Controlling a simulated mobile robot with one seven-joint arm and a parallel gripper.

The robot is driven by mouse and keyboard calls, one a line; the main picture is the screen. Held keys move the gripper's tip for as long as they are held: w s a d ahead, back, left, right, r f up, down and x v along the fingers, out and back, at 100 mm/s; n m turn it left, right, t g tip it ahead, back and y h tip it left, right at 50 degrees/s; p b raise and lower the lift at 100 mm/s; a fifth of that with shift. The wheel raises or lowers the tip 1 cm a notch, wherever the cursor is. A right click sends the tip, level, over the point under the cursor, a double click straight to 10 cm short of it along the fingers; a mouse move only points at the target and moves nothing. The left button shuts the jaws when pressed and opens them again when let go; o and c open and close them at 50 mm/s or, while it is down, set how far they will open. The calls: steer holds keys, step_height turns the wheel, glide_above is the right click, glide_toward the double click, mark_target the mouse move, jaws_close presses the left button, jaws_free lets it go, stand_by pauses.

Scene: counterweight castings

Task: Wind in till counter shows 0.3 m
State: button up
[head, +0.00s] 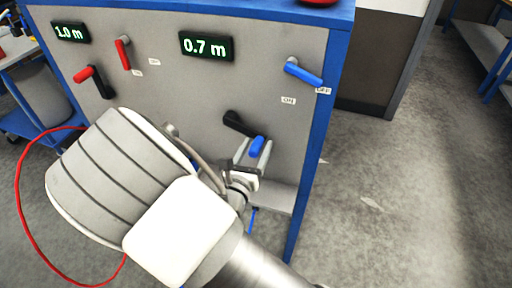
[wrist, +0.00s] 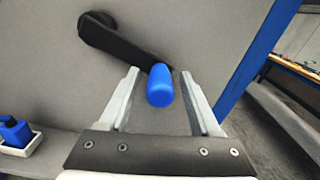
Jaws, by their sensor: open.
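The right counter (head: 206,46) reads 0.7 m and the left counter (head: 70,32) reads 1.0 m. Below the right counter is a black crank arm (head: 238,124) with a blue handle (head: 257,146), pointing down and right. The crank arm (wrist: 122,40) and blue handle (wrist: 160,86) also show in the wrist view. My gripper (head: 252,152) is open, its fingers on either side of the blue handle. In the wrist view my gripper (wrist: 160,78) shows gaps at both sides of the handle. A blue lever (head: 304,73) at upper right points toward the OFF label (head: 323,91).
A red crank handle (head: 84,75) and a red lever (head: 122,54) are on the panel's left. A red cable (head: 18,190) loops over the floor. A blue item (wrist: 15,130) lies in a white tray at the wrist view's lower left. Floor right of the panel is open.

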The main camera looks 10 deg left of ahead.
jaws_close()
stand_by(1.3)
